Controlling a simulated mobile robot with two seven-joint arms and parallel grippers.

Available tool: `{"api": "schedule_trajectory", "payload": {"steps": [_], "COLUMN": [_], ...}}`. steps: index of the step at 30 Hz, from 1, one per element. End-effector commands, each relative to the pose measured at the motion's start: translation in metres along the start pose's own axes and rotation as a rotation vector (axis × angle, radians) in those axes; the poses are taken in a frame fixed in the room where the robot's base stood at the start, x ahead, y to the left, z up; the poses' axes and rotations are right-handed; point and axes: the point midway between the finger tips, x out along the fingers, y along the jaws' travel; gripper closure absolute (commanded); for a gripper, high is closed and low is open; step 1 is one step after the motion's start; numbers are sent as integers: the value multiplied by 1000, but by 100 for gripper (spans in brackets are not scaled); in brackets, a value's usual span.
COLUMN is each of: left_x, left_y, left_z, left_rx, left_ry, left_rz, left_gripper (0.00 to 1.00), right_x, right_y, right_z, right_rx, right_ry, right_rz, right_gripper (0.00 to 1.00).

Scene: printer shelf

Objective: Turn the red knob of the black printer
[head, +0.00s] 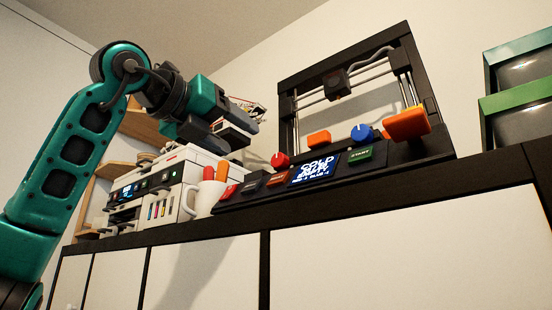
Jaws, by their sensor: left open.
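The black 3D printer (407,52) stands on the dark shelf top, with an open frame and a sloped control panel at its front. The red knob (280,160) sits on the left part of that panel, beside the lit display (314,170). A blue knob (362,132) sits further right. My left gripper (240,130) is open, up and to the left of the red knob and apart from it. Nothing shows between its fingers. My right gripper is not in view.
A white mug (207,197) with orange and red items stands just left of the panel. A white printer (172,174) is behind it. Orange blocks (408,124) lie on the black printer. Green-framed boxes (520,122) stand at the right.

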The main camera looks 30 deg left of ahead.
Motion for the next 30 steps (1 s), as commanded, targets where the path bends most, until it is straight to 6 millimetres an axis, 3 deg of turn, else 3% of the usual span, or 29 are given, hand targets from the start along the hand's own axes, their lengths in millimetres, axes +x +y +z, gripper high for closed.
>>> {"api": "schedule_trajectory", "payload": {"steps": [9, 15, 21, 29, 30], "left_x": [67, 97, 109, 109, 109], "left_y": [-1, -1, -1, -1, -1], "left_z": [1, 0, 0, -1, -1], "left_rx": [1, 2, 2, 2, 2], "left_ry": [4, 3, 1, 1, 1], "left_rz": [-1, -2, -3, -3, -3], "left_gripper": [40, 40, 40, 40, 43], "right_x": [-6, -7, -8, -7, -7], "right_y": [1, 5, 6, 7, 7], "right_z": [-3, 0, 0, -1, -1], "right_rx": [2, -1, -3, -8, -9], "right_ry": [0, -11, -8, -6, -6], "right_rz": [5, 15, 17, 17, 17], "right_gripper": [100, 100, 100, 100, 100]}}
